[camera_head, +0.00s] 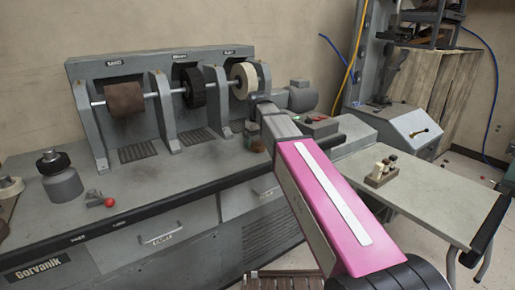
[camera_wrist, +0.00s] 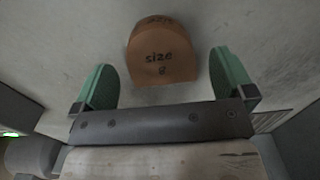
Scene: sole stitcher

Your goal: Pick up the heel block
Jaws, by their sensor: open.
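The heel block (camera_wrist: 162,58) is a brown, rounded block marked "size 8" in the wrist view. It stands on a grey surface, with its flat lettered face towards my gripper. My gripper (camera_wrist: 163,66) is open, with one green finger to the left of the block and one to the right. Gaps show between the block and both fingers, and nothing is held. In the head view my pink arm covers most of the gripper. A small brown and green patch shows by the arm's far end, too small to tell apart.
A grey bench (camera_head: 130,190) carries a machine with a brown roller (camera_head: 124,100), a black wheel (camera_head: 194,87) and a pale wheel (camera_head: 242,80). A small rack of bottles (camera_head: 381,174) stands on the right-hand table (camera_head: 425,205).

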